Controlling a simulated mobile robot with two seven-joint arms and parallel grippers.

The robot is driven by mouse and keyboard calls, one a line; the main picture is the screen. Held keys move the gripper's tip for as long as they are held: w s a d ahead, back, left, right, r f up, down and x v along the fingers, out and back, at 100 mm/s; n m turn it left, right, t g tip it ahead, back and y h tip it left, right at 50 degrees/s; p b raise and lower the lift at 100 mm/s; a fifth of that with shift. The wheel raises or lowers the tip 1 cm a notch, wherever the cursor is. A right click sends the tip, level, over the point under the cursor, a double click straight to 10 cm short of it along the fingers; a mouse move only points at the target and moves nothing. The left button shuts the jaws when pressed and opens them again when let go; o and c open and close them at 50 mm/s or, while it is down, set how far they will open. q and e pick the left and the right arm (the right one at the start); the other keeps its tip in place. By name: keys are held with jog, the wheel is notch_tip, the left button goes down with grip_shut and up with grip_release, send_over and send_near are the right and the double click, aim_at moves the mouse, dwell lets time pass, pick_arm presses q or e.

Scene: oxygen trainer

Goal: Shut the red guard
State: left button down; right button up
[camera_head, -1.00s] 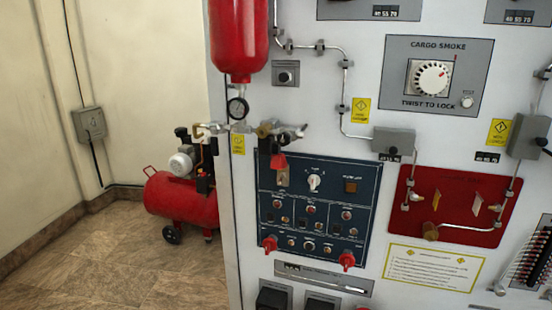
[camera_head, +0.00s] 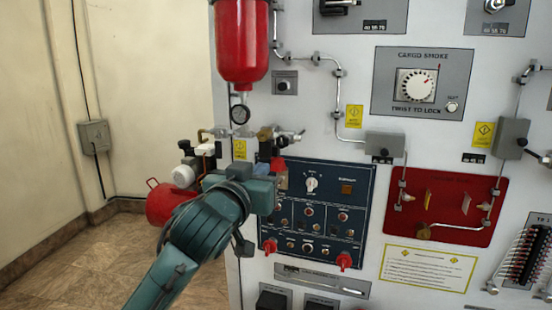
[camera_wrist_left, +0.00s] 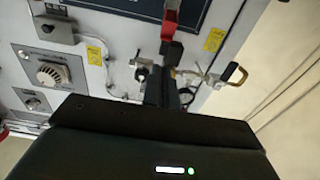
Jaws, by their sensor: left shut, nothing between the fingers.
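The red guard (camera_head: 278,165) is at the upper left of the dark blue switch panel (camera_head: 352,213). It looks raised, above a small plate that my gripper partly covers. My left gripper (camera_head: 270,188) comes in from the left in the head view, shut and empty, just below and beside the guard. In the left wrist view, the red guard (camera_wrist_left: 169,22) shows right beyond the dark closed fingers (camera_wrist_left: 172,50). I cannot tell whether the fingertips touch it. My right gripper is not in view.
Pipe fittings with a brass valve (camera_head: 265,134) stick out just above the guard. A red cylinder (camera_head: 241,45) hangs above them. Red knobs (camera_head: 344,261) project from the panel's lower edge. A red compressor (camera_head: 165,203) stands behind my left arm.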

aim_at(275, 159)
pick_arm(q)
jog(key=p+x, duration=0.1)
jog(key=x, duration=0.7)
jog(key=shift+w+p, duration=0.3)
jog(key=shift+p, duration=0.05)
jog(key=shift+w+d, duration=0.25)
jog(key=shift+w, duration=0.35)
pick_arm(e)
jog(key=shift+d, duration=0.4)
pick_arm(q)
jog(key=shift+f, duration=0.1)
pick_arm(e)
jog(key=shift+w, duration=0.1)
pick_arm(q)
jog(key=shift+s+a+f+b, duration=0.15)
jog(key=shift+f+b, duration=0.1)
jog(key=shift+b, duration=0.4)
jog(key=shift+t, duration=0.3)
jog(key=shift+b, duration=0.35)
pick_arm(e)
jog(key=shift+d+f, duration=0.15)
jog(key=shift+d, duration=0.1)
pick_arm(q)
jog(key=shift+s+f+b, duration=0.1)
jog(key=shift+f+b, duration=0.05)
jog(key=shift+b, duration=0.25)
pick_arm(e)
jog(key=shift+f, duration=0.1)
